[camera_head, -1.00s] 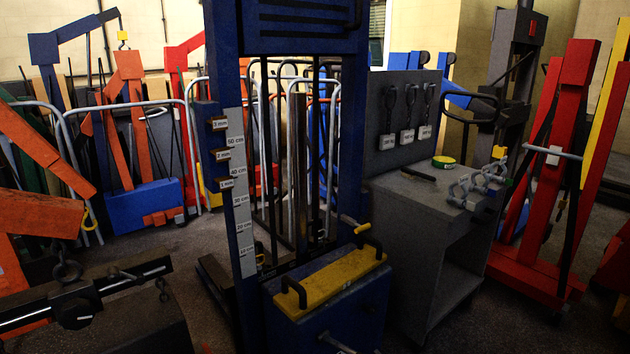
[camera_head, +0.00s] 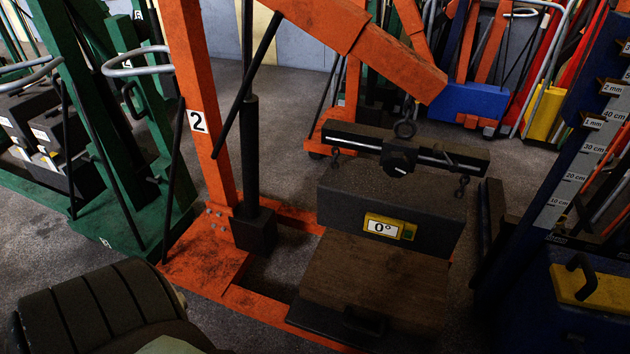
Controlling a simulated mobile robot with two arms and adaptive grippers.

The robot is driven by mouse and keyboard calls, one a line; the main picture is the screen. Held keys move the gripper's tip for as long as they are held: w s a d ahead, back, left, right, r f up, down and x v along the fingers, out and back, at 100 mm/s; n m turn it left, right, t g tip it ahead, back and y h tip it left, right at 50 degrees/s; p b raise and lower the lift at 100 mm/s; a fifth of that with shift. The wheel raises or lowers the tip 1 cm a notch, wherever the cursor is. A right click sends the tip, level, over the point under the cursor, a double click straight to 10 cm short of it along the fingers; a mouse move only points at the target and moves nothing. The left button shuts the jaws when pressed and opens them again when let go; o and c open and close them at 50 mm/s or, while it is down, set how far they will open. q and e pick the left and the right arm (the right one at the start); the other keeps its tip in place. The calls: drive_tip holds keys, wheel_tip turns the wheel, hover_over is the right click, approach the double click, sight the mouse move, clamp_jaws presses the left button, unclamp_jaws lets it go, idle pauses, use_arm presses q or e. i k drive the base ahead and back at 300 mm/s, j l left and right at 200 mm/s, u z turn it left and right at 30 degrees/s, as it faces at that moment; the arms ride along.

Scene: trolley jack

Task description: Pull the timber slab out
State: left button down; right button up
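The timber slab (camera_head: 375,278) is a brown wooden board lying low between the legs of the orange crane marked 2. A black handle (camera_head: 364,321) sits at its near edge, on a dark strip. A dark grey block (camera_head: 390,208) with a yellow-framed 0° display (camera_head: 390,227) stands directly behind the slab; whether it rests on the slab is unclear. A black load beam (camera_head: 404,152) hangs from the crane's hook above the block. Neither of my grippers shows in the head view.
The orange crane (camera_head: 200,110) has its mast left of the slab. A green crane (camera_head: 95,130) stands further left, with dark weights beside it. A blue lifter (camera_head: 560,150) with a height scale and yellow top piece (camera_head: 592,284) stands at right. Floor shows behind the crane.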

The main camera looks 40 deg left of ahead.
sight(374, 285)
drive_tip(key=u, duration=0.8)
